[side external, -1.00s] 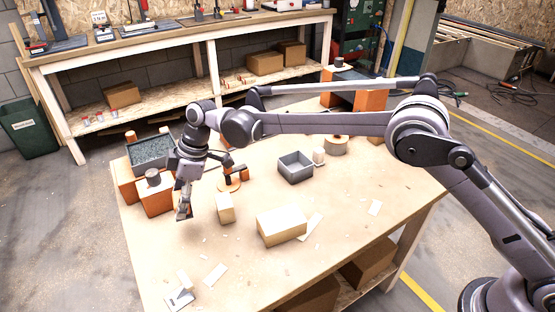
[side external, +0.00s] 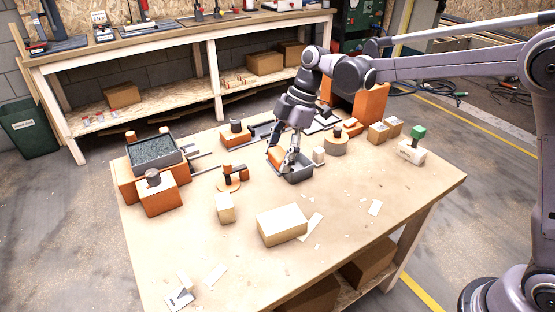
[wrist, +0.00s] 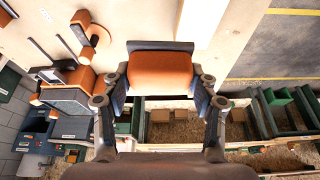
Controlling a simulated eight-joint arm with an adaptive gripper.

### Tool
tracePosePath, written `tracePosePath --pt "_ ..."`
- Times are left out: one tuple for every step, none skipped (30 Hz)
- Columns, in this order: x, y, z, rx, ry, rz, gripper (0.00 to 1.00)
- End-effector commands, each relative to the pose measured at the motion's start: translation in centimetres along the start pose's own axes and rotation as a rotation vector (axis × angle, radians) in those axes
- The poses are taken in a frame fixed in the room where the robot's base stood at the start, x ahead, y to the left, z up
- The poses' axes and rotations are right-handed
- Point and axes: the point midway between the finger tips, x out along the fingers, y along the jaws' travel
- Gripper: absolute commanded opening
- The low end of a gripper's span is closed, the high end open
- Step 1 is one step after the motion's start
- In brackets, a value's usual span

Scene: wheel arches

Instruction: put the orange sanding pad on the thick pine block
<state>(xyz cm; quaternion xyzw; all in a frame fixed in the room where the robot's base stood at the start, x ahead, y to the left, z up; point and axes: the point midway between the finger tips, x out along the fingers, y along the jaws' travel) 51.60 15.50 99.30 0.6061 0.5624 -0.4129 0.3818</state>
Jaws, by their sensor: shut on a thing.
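In the wrist view the orange pad (wrist: 160,70) sits between the two fingers of my gripper (wrist: 160,80). I cannot tell whether the pad touches the bin. A large pale wood block (side external: 282,225), the likely thick pine block, lies in front of the bin with its top bare. A smaller wood block (side external: 225,207) stands to its left.
A tray of grey grit (side external: 154,155) is at the far left. The table's front right is mostly clear.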

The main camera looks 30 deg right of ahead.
Motion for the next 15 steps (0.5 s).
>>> tracePosePath --pt "-0.9 -1.1 1.6 -0.004 0.001 -0.002 0.28" --pt "-1.4 -1.8 2.3 -0.011 0.002 -0.005 0.28" --pt "-1.9 -2.6 3.3 -0.019 0.004 -0.009 0.28" --pt "-2.2 -3.2 3.9 -0.026 0.005 -0.011 0.28" --pt "-2.5 -3.8 4.5 -0.031 0.007 -0.012 0.28" --pt "-2.9 -4.6 5.2 -0.039 0.009 -0.016 0.28" --pt "-3.1 -5.1 5.7 -0.044 0.010 -0.018 0.28" --pt "-3.3 -5.5 6.1 -0.048 0.012 -0.019 0.28" --pt "-3.5 -6.1 6.6 -0.055 0.013 -0.021 0.28" --pt "-3.7 -6.4 6.9 -0.057 0.014 -0.022 0.28" --pt "-3.8 -6.7 7.1 -0.060 0.015 -0.023 0.28" --pt "-3.9 -7.1 7.4 -0.065 0.016 -0.024 0.28" --pt "-3.9 -7.3 7.5 -0.067 0.017 -0.025 0.28" --pt "-3.9 -7.4 7.5 -0.069 0.018 -0.026 0.28" --pt "-3.8 -7.5 7.5 -0.071 0.018 -0.027 0.28"
